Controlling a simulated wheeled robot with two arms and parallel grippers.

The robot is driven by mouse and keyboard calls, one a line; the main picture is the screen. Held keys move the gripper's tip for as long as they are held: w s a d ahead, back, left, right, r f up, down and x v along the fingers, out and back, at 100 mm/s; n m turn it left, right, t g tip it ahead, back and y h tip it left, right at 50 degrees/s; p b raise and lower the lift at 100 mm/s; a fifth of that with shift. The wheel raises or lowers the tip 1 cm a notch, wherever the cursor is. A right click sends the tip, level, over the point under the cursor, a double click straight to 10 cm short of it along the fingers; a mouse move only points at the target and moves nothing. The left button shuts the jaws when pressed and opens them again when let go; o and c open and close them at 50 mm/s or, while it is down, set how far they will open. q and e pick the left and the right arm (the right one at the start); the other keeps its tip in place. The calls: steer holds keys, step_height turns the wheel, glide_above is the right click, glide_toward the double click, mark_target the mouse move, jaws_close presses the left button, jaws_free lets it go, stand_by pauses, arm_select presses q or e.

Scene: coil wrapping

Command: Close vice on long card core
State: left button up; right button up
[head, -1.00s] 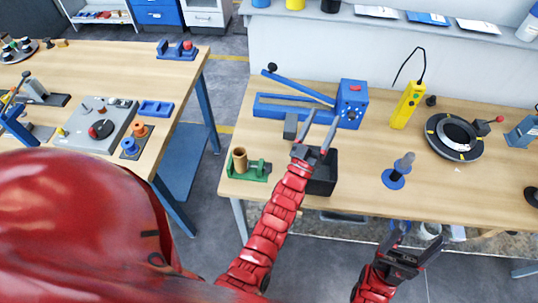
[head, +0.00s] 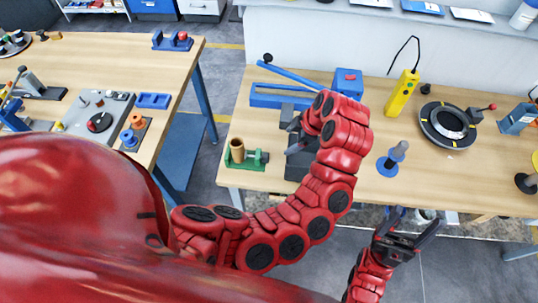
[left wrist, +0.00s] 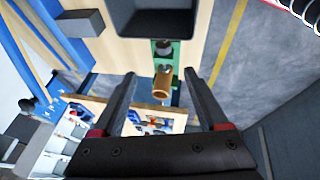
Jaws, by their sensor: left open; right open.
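The card core (head: 237,149) is a short brown tube standing upright in the green vice (head: 256,160) at the left end of the right-hand table. I cannot tell whether the vice jaws touch it. In the left wrist view the core (left wrist: 162,86) and the green vice (left wrist: 165,62) show beyond the space between my fingers. My left gripper (head: 289,134) is open and empty, its fingers pointing left, to the right of the vice and apart from it. My right gripper (head: 419,216) is open and empty in front of the table edge.
A dark open bin (left wrist: 154,24) lies close to my left gripper. Behind stands a blue lever tool (head: 290,90). A yellow device (head: 402,93), a blue-based post (head: 390,160) and a black ring fixture (head: 448,128) stand to the right.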

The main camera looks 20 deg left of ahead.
mark_target(266, 157)
arm_select(q)
steer(key=b+x, duration=0.1)
steer(key=x, duration=0.4)
steer(key=b+x, duration=0.2)
steer(key=x, duration=0.4)
steer(key=b+x, duration=0.1)
steer(key=x, duration=0.5)
steer(key=shift+s+f+b, duration=0.15)
steer(key=shift+s+b, duration=0.2)
steer(key=shift+b, duration=0.05)
jaws_close()
